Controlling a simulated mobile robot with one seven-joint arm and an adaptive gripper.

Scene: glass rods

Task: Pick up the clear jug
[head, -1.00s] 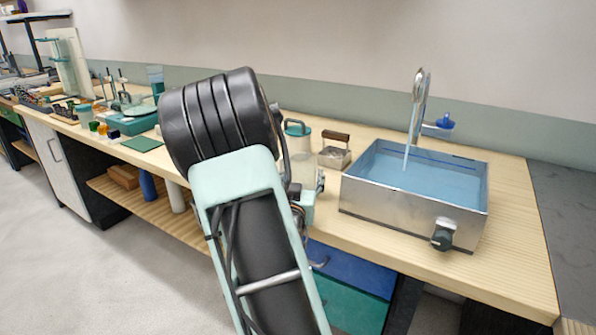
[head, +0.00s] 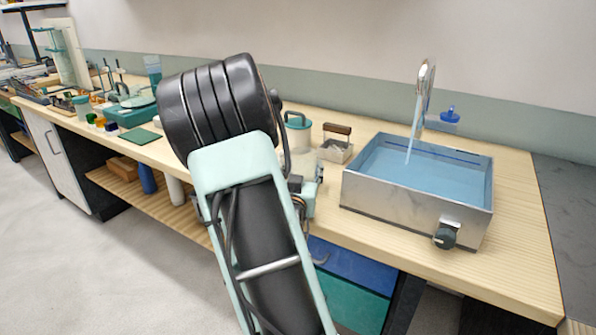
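A clear, pale vessel (head: 304,160), which looks like the clear jug, stands on the wooden bench just right of my arm's black joint. My arm hides much of it, and its outline is faint. My gripper (head: 312,188) is partly in view at the bench's front edge, in front of the vessel's lower part in the picture. Its fingertips are not clear, so I cannot tell whether it touches the vessel or is open or shut.
A teal-lidded container (head: 298,130) stands behind the vessel. A small metal box with a brown handle (head: 337,146) is to the right, then a metal basin of water (head: 385,200) under a running tap (head: 423,95). A green mat (head: 140,136) lies left.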

